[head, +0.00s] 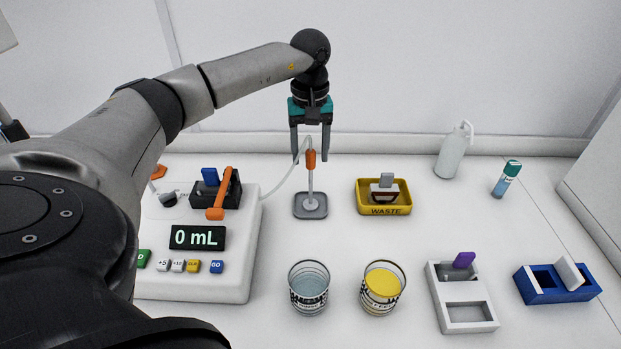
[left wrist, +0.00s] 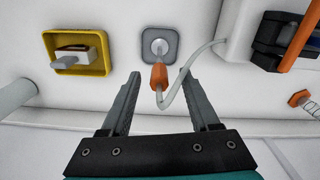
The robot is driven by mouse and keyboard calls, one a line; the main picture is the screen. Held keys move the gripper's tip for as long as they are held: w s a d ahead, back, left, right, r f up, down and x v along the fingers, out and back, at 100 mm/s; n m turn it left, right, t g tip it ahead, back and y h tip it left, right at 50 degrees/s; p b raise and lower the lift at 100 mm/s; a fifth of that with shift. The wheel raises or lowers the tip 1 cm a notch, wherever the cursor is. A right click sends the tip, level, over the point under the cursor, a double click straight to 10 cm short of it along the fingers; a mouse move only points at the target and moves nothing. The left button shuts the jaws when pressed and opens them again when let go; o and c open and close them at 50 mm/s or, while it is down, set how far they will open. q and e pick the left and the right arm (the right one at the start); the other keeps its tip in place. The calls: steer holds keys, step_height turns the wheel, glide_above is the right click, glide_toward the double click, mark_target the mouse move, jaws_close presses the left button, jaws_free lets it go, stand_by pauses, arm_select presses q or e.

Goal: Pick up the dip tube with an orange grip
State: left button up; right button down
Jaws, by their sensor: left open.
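The dip tube with an orange grip (head: 311,160) stands upright on a small grey square holder (head: 310,212) in the head view. A pale hose runs from its top toward the dispenser at left. My left gripper (head: 309,155) is open and points down, its fingers on either side of the orange grip in the head view. In the left wrist view the orange grip (left wrist: 159,77) lies between the two fingertips (left wrist: 159,83), apart from both as far as I can see. My right gripper is out of view.
A white dispenser (head: 235,270) reading 0 mL is at left. A yellow waste tray (head: 364,206) is right of the holder. Two beakers, one clear (head: 309,287) and one yellow (head: 381,289), stand in front. A grey rack (head: 470,327), blue rack (head: 560,294) and bottle (head: 451,155) are at right.

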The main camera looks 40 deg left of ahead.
arm_select(q)
steer(key=shift+f, duration=0.5)
jaws_close()
stand_by(1.1)
